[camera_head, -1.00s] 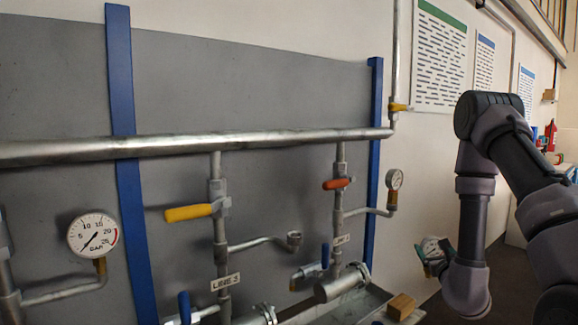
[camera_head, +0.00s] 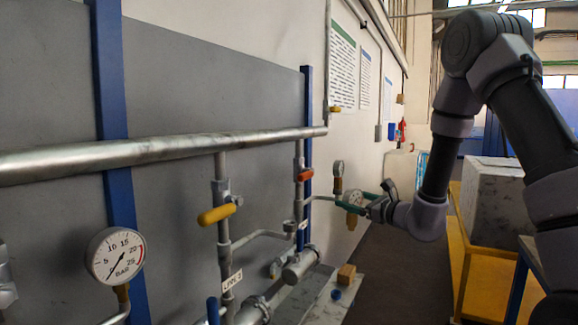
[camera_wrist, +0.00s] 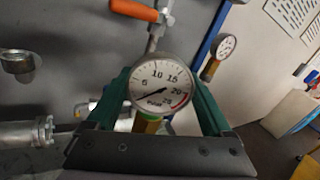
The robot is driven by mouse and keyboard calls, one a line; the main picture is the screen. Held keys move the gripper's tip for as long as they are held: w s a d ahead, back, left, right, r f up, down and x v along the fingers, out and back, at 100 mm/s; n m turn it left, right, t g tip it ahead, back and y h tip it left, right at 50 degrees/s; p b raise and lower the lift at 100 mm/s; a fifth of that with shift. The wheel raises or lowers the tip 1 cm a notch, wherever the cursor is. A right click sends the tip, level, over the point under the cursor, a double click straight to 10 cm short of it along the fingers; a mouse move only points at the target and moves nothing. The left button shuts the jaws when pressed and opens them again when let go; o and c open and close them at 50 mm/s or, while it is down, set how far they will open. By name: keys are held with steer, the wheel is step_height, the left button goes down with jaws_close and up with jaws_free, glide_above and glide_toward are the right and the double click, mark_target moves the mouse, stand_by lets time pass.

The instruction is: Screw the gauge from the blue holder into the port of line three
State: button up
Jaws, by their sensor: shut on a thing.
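My gripper (camera_wrist: 162,90) is shut on a round, white-faced gauge (camera_wrist: 160,84), with its green fingers on either side of the dial. A yellow-brass stem shows below the dial. In the head view, my gripper (camera_head: 358,204) holds the gauge (camera_head: 354,198) in the air, right of the pipework. The line three label (camera_head: 232,281) hangs on the nearer vertical pipe. Its side branch (camera_head: 258,235) ends in an open port (camera_head: 289,228), apart from the gauge. An open, upturned fitting (camera_wrist: 17,62) shows at left in the wrist view.
A fitted gauge (camera_head: 110,255) stands at left and another (camera_head: 338,169) behind the held one. Yellow (camera_head: 217,214) and orange (camera_head: 304,175) valve handles stick out from the pipes. A wooden block (camera_head: 346,273) sits on the ledge below. A marbled box (camera_head: 495,202) stands at right.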

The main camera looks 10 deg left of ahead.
steer(key=s+a+r+n+g+y, duration=0.2)
steer(key=s+a+r+g, duration=0.3)
steer(key=a, duration=0.3)
steer(key=s+a+r+n+g+y, duration=0.3)
steer(key=s+a+r+n+g, duration=0.2)
steer(key=a, duration=0.4)
step_height(320, 180, up, 2)
steer(key=shift+s+a+r, duration=0.1)
steer(key=shift+s+a, duration=0.1)
steer(key=shift+s, duration=0.5)
steer(key=shift+d, duration=0.15)
steer(key=shift+f, duration=2.55)
steer(key=shift+f, duration=0.25)
steer(key=shift+f, duration=0.8)
